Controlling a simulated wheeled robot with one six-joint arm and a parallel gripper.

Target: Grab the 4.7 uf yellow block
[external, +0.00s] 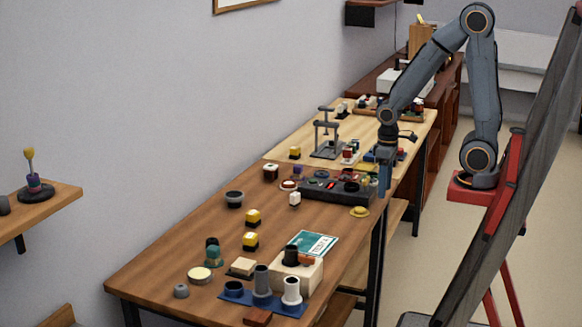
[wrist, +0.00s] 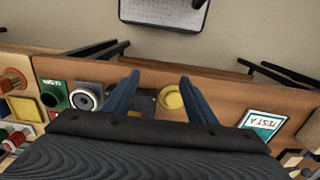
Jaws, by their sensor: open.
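Two yellow-and-dark blocks stand on the brown table in the external view, one farther back (external: 252,217) and one nearer (external: 250,241). A third small yellow block (external: 295,152) stands on the lighter table section. No 4.7 uf marking is readable on any of them. My gripper (external: 384,182) points down over the right edge of the table, to the right of all three blocks. In the wrist view its two blue fingers (wrist: 160,95) are spread apart with nothing held between them. No yellow block is clearly identifiable in the wrist view.
A dark control box (external: 337,188) and a yellow round dish (external: 359,211) lie near my gripper; the dish shows between the fingers in the wrist view (wrist: 171,98). A teal-and-white card (external: 312,243), cylinders (external: 262,280) and a metal stand (external: 328,135) occupy the table.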

